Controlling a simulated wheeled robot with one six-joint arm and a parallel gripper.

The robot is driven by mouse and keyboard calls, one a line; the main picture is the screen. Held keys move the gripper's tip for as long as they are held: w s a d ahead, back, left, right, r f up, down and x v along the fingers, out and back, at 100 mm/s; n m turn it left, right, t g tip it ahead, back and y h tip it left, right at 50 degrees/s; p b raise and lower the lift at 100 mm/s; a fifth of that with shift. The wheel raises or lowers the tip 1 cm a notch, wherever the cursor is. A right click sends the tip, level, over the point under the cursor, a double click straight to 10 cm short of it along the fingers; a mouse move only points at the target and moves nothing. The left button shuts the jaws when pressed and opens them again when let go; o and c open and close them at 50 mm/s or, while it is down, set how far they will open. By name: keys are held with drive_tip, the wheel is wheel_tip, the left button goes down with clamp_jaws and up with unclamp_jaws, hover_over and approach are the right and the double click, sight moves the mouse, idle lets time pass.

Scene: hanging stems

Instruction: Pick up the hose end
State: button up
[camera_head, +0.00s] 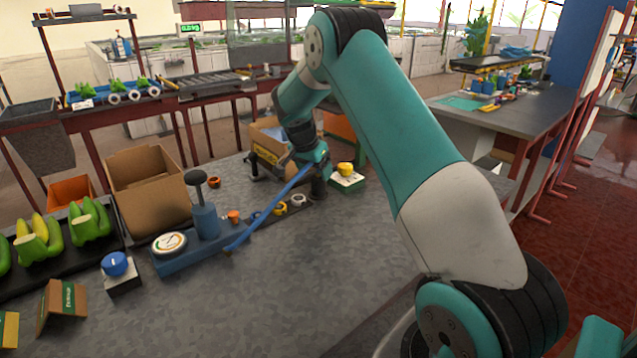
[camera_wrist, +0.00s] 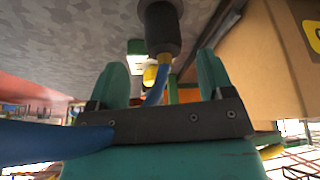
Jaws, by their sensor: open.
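The hose end is a dark cylindrical nozzle (camera_wrist: 160,28) with a brass collar on a blue hose (camera_wrist: 155,92). In the wrist view it lies just beyond and between my fingertips, with the hose running back between the fingers. In the head view the dark nozzle (camera_head: 319,188) is under my gripper (camera_head: 316,170), partly hidden by it. The blue hose (camera_head: 268,215) slopes from the gripper down left to the bench. My gripper also shows in the wrist view (camera_wrist: 162,68), with its teal fingers apart. I cannot tell whether they touch the hose.
A blue pump (camera_head: 204,217) with a round gauge (camera_head: 169,243) stands left on the grey bench. A cardboard box (camera_head: 147,185) is behind it. Another box (camera_head: 267,140) stands close behind my gripper. A yellow object (camera_head: 346,169) sits to its right. The bench front is clear.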

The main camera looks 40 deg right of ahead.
sight(317, 177)
drive_tip(key=shift+w+p+x, duration=0.2)
drive_tip(key=shift+p+x, duration=0.7)
drive_tip(key=shift+x, duration=2.5)
drive_tip(key=c, duration=1.1)
drive_tip(key=shift+c, duration=0.2)
drive_tip(key=shift+r, duration=0.15)
